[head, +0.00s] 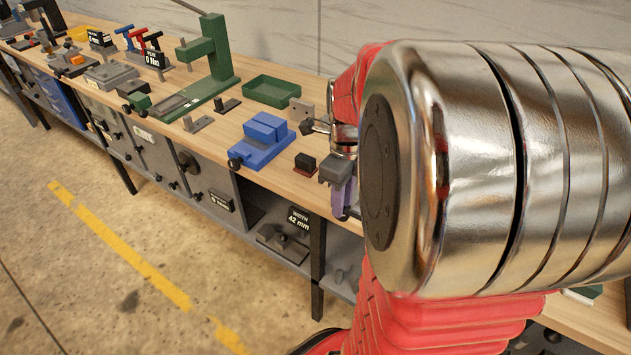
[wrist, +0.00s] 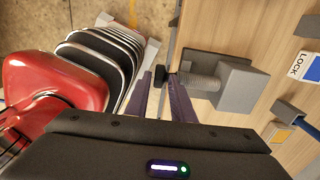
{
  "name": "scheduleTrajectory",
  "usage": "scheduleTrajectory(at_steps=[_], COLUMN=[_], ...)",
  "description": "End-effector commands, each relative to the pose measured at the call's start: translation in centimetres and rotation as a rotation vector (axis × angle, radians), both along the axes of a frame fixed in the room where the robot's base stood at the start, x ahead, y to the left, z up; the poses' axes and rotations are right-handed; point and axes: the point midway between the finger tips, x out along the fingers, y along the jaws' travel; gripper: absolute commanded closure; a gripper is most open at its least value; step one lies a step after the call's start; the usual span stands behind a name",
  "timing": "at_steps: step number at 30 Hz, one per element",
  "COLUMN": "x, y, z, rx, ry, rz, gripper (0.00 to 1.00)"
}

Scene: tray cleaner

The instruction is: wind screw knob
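The screw knob (wrist: 160,76) is a small black knob on the end of a grey threaded screw (wrist: 198,83). The screw runs into a grey block (wrist: 236,86) at the table edge. My gripper (wrist: 161,80) has two purple fingers pointing at the knob, one on each side of it. The fingers are spread, and contact with the knob cannot be made out. In the head view, my gripper (head: 345,196) shows as a purple piece below a grey block (head: 335,170), mostly behind my arm. The knob is hidden there.
A blue vise-like fixture (head: 264,140) and a small black block (head: 305,162) stand on the wooden bench to the left. A green tray (head: 271,91) lies behind them. In the wrist view, a LOCK label (wrist: 301,65) and a grey bar (wrist: 289,112) are at right.

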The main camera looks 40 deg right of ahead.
Motion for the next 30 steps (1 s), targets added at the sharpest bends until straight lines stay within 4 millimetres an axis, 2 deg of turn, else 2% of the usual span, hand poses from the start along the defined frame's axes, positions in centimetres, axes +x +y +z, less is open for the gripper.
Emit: scheduleTrajectory(at_steps=[3, 6, 17, 26, 29, 30], x=[0.0, 0.0, 0.0, 0.0, 0.1, 0.0], y=[0.0, 0.0, 0.0, 0.0, 0.0, -0.8], z=[-1.6, -2.3, -2.7, -2.7, -2.7, -2.7], rx=[0.002, 0.001, 0.0, -0.001, -0.001, -0.001], ry=[0.003, 0.001, 0.0, 0.0, 0.0, 0.0], rz=[0.0, 0.0, 0.001, 0.001, 0.001, -0.003], gripper=[0.78, 0.78, 0.78, 0.99, 1.0, 1.0])
